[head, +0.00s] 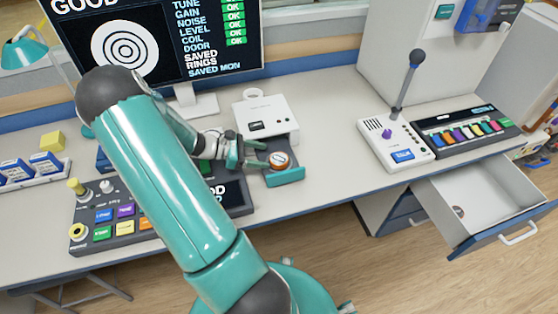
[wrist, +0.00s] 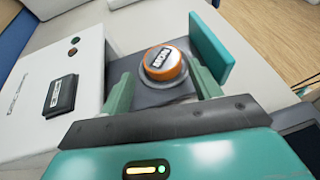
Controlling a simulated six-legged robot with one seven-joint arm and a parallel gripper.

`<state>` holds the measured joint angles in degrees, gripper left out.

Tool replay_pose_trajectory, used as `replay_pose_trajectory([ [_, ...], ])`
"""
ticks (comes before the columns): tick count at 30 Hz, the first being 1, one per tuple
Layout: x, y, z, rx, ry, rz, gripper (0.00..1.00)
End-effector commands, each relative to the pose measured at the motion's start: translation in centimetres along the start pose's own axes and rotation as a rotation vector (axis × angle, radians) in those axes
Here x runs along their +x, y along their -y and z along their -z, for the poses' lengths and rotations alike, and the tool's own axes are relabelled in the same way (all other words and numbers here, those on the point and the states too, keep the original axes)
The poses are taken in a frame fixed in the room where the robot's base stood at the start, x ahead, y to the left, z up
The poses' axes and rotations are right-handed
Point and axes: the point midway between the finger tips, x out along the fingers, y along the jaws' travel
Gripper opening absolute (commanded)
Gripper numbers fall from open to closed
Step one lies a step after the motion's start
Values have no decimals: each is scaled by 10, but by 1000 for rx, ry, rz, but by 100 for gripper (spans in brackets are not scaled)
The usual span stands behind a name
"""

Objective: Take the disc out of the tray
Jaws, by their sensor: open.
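The disc (head: 278,159) is orange-rimmed with a pale labelled top. It lies in the dark tray (head: 287,148) that sticks out from the white device (head: 264,115) on the desk. The tray has a teal front plate (head: 285,177). In the wrist view the disc (wrist: 164,64) shows between the two green fingers of my gripper (wrist: 166,86), on a raised round grey seat. My gripper (head: 258,155) is open and comes at the tray from the left in the head view. I cannot tell whether the fingers touch the disc.
A monitor (head: 160,45) stands behind my arm. A control panel (head: 120,210) with coloured buttons lies left of the tray. A microphone box (head: 396,143) and a coloured-key panel (head: 467,129) stand right. An open drawer (head: 480,205) juts out at right, with a small round thing inside. Desk right of the tray is clear.

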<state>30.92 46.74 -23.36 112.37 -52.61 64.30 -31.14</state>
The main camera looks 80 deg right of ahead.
Motion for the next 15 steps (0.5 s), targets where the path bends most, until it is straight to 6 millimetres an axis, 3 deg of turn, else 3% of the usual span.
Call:
replay_pose_trajectory([
  [15, 54, 2, 1, 0, -1, 0, 63],
])
